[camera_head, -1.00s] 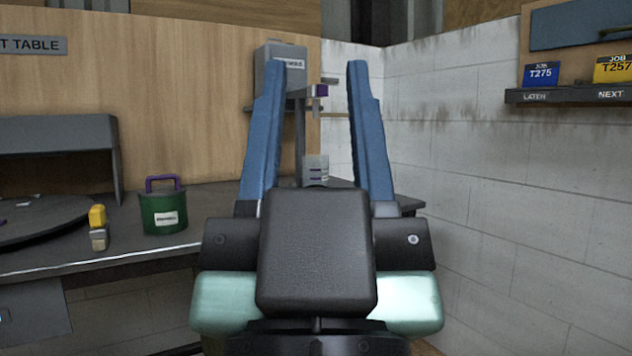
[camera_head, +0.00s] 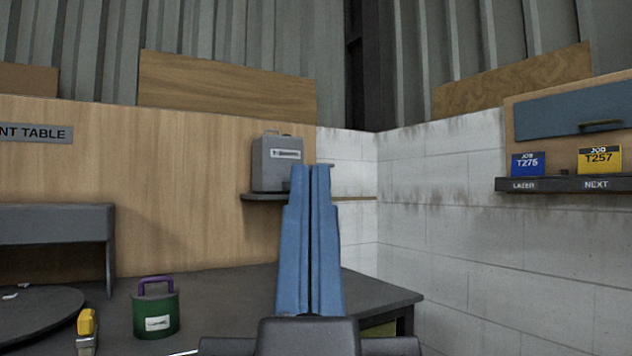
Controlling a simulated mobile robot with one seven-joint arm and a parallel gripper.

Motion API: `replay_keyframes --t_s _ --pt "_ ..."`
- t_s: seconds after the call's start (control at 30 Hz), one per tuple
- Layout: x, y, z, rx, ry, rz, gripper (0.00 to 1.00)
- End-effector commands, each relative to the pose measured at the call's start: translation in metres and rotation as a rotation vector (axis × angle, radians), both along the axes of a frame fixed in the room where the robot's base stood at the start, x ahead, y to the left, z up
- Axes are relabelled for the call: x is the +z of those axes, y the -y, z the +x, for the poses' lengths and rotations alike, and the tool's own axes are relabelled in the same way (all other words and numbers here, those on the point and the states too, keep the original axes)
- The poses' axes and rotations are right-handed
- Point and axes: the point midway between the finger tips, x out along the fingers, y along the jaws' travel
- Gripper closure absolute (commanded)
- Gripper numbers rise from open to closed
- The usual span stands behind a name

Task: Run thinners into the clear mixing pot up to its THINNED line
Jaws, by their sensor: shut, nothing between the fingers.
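My gripper (camera_head: 311,172) points away from the camera with its two blue fingers together, shut and empty. The grey thinners container (camera_head: 271,172) stands on a small wall shelf (camera_head: 262,197) just behind and left of the fingertips. Its label is too blurred to read surely. The purple tap below it, seen earlier, is hidden behind the fingers. The clear mixing pot, with its marked lines, is also hidden behind my gripper, so I cannot tell its level or whether the fingers touch anything.
A dark workbench (camera_head: 225,300) runs along the wooden panel. A rack with job cards (camera_head: 560,184) is on the right wall.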

Motion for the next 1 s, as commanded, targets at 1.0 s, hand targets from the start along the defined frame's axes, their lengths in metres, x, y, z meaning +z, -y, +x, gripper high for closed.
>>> replay_keyframes --t_s 1.0 --pt "0.342 -0.001 0.0 0.002 0.001 -0.001 1.0"
